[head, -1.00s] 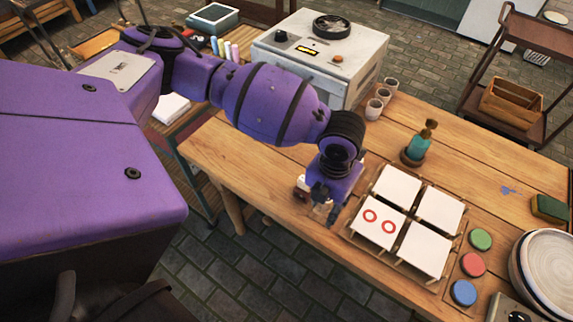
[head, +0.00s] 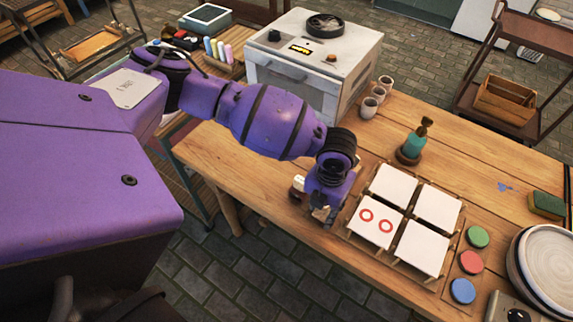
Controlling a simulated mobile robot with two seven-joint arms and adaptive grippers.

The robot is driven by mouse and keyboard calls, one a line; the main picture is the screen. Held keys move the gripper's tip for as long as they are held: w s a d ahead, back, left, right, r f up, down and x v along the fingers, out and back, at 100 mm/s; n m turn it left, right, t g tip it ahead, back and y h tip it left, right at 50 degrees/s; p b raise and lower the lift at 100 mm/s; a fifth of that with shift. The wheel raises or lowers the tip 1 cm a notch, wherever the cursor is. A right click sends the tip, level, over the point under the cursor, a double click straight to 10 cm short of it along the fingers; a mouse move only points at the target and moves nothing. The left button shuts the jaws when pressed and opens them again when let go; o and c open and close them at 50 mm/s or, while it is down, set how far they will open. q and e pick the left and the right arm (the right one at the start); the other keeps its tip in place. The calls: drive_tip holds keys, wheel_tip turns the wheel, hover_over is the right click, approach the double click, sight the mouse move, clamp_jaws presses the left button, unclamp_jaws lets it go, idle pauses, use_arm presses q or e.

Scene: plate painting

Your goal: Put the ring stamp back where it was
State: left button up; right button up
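My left gripper (head: 322,212) points down at the table's near edge, left of the white tiles. A small pale wooden piece shows at its fingertips; it may be part of the ring stamp, but the arm hides most of it. I cannot tell whether the fingers are closed on it. A small white and dark red thing (head: 298,186) is partly hidden just behind the gripper. The near-left tile (head: 376,222) bears two red rings; the other tiles are blank. My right gripper is not in view.
Green (head: 477,237), red (head: 471,262) and blue (head: 463,291) round pads lie right of the tiles. A teal object with a wooden top (head: 415,143) stands behind them. Small cups (head: 370,107) stand by the kiln (head: 313,62). The table (head: 240,160) is clear left of the arm.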

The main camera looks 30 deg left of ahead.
use_arm(q)
drive_tip(key=o, duration=0.3)
drive_tip(key=shift+o, duration=0.2)
drive_tip(key=shift+r, duration=0.1)
drive_tip(key=shift+w+r, duration=0.1)
drive_tip(key=shift+r, duration=0.2)
wheel_tip(320, 180, up, 11)
drive_tip(key=shift+f+p, duration=0.15)
drive_tip(key=shift+p, duration=0.15)
drive_tip(key=shift+r, duration=0.5)
